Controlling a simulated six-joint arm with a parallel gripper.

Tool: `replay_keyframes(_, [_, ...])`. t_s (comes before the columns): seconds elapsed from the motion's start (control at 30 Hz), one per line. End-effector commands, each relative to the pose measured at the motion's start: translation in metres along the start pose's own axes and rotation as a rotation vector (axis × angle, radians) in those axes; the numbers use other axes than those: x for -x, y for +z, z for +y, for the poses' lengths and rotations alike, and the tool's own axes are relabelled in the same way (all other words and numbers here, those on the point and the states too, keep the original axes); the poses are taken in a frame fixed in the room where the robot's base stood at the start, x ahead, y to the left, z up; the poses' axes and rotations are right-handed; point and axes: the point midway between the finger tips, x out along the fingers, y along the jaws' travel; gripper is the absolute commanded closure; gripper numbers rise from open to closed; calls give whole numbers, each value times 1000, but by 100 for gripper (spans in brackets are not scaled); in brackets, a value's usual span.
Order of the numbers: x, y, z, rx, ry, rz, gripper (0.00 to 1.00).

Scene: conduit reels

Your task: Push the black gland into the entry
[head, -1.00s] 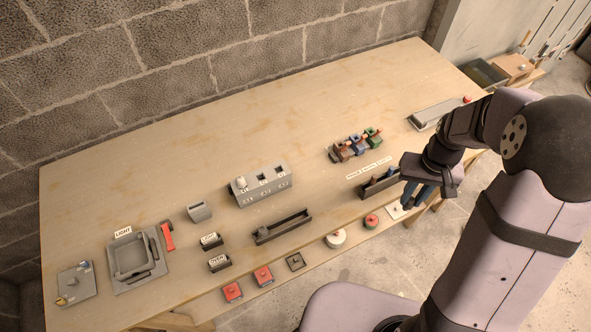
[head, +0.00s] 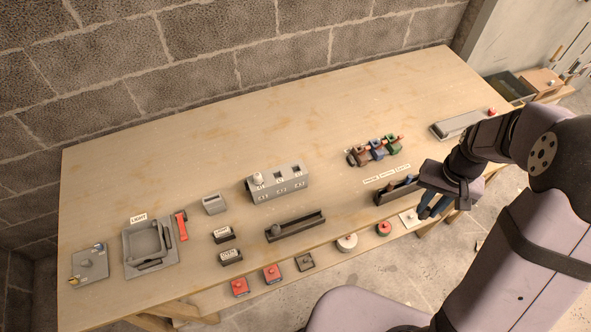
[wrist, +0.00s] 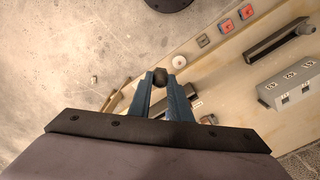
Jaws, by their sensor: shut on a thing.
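My gripper (head: 428,212) hangs at the front right of the bench in the head view. In the wrist view its blue fingers are shut on a small black piece, the black gland (wrist: 160,76), which shows between and just past the fingertips. In the head view the gland is hard to make out. A grey box (head: 278,186) with openings on top and small labels on its front stands mid-bench, well left of my gripper; a pale piece (head: 258,179) sits in its left opening. The box also shows in the wrist view (wrist: 285,88). I cannot tell which opening is the entry.
A dark rack (head: 385,196) stands just left of my gripper. A long dark trough (head: 297,226) lies further left. Red buttons (head: 271,273) and a white round piece (head: 347,243) are along the front. The back of the bench is clear.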

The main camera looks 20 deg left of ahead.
Motion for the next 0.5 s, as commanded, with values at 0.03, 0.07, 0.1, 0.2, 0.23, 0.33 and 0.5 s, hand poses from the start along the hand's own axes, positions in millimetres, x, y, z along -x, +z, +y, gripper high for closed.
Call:
replay_keyframes(0.03, [0, 0, 0, 0, 0, 0, 100])
replay_keyframes(0.07, [0, 0, 0, 0, 0, 0, 100])
replay_keyframes(0.1, [0, 0, 0, 0, 0, 0, 100])
replay_keyframes(0.2, [0, 0, 0, 0, 0, 0, 100])
replay_keyframes(0.23, [0, 0, 0, 0, 0, 0, 100])
replay_keyframes(0.33, [0, 0, 0, 0, 0, 0, 100])
replay_keyframes(0.5, [1, -8, -8, 4, 0, 2, 100])
